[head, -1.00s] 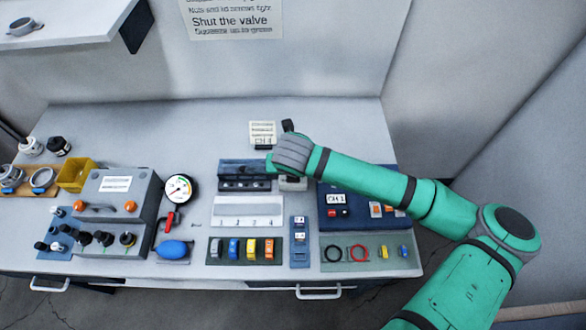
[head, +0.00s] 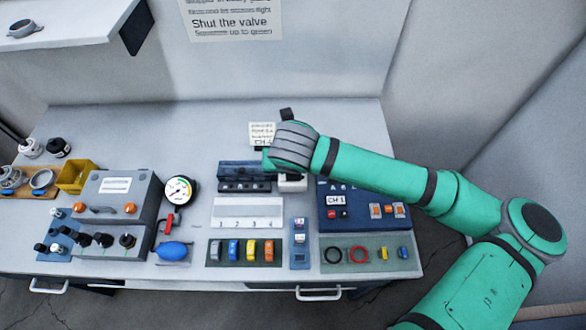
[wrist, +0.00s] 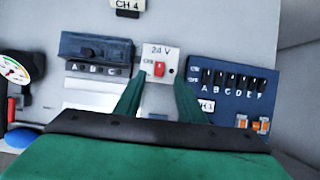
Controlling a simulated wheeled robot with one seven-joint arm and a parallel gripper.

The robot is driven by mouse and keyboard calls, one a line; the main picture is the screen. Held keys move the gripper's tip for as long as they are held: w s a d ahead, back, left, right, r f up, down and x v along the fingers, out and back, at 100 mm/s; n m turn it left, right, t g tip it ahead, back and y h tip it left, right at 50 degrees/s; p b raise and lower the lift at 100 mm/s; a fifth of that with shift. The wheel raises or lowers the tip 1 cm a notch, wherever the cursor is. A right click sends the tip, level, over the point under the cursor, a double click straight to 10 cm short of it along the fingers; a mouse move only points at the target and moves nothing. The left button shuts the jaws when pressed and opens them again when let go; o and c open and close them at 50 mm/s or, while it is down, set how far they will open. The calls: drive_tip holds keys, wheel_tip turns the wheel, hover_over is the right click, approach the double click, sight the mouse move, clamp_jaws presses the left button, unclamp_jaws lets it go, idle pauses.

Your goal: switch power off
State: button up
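The 24 V power box is a small white box (wrist: 151,52) with a red switch (wrist: 159,69) on its face, in the middle of the wrist view. Its small side lettering is too blurred to read surely, and I cannot tell the switch position. In the head view the white box (head: 292,185) shows only in part below my wrist. My gripper (wrist: 158,86) is open and empty, with its two green fingers spread to the left and right below the switch in the picture. Whether a fingertip touches the box is unclear. In the head view my wrist hides the fingers.
A dark blue panel (wrist: 192,92) with switches A to F stands right of the box. A dark block (wrist: 72,48) with lettered sockets stands left. A CH 4 card (head: 262,128) stands behind. A pressure gauge (head: 179,189) and a grey control box (head: 152,195) are farther left.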

drive_tip(key=shift+v, duration=1.35)
